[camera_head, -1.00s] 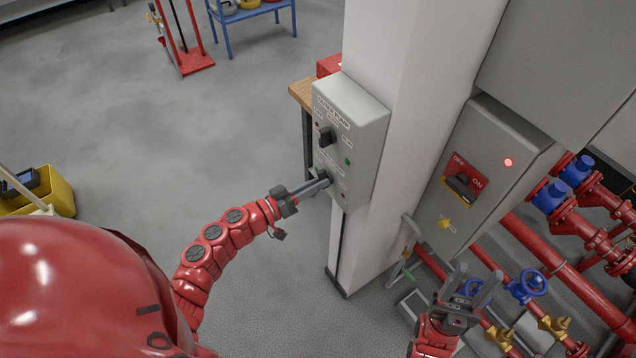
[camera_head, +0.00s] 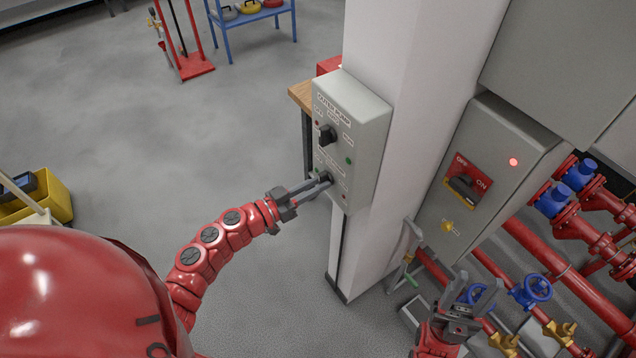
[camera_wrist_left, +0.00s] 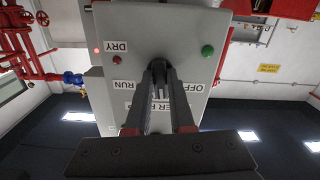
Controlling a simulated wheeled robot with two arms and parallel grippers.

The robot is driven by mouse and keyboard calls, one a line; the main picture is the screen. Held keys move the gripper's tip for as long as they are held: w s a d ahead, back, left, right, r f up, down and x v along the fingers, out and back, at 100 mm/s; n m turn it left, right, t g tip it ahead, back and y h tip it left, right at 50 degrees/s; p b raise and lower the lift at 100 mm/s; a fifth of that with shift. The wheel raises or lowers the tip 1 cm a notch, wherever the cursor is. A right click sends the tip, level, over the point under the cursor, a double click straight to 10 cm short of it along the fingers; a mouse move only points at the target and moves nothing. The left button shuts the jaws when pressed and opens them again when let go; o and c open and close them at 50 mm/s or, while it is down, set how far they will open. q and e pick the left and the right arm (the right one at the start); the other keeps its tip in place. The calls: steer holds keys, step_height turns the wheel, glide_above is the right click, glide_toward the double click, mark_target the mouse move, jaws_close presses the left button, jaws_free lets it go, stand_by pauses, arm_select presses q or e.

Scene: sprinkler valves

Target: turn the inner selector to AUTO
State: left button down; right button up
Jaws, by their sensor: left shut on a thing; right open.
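A grey control box (camera_head: 350,155) is fixed to the white column. It has a black selector knob (camera_head: 326,135) high on its face and a second dark knob (camera_head: 323,177) lower down. My left gripper (camera_head: 326,180) reaches the lower knob and is shut on it. In the left wrist view the fingers (camera_wrist_left: 161,78) close around the dark knob (camera_wrist_left: 161,92), partly hiding it and its labels. The labels are upside down there, and I cannot read an AUTO mark or the knob's setting. My right gripper (camera_head: 470,293) is open and empty at lower right.
Red pipes (camera_head: 555,265) and blue valve wheels (camera_head: 530,291) fill the lower right.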

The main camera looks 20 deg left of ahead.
arm_select(q)
steer(key=shift+m+b, duration=0.85)
steer(key=shift+m, duration=0.25)
steer(key=c, duration=0.7)
jaws_free()
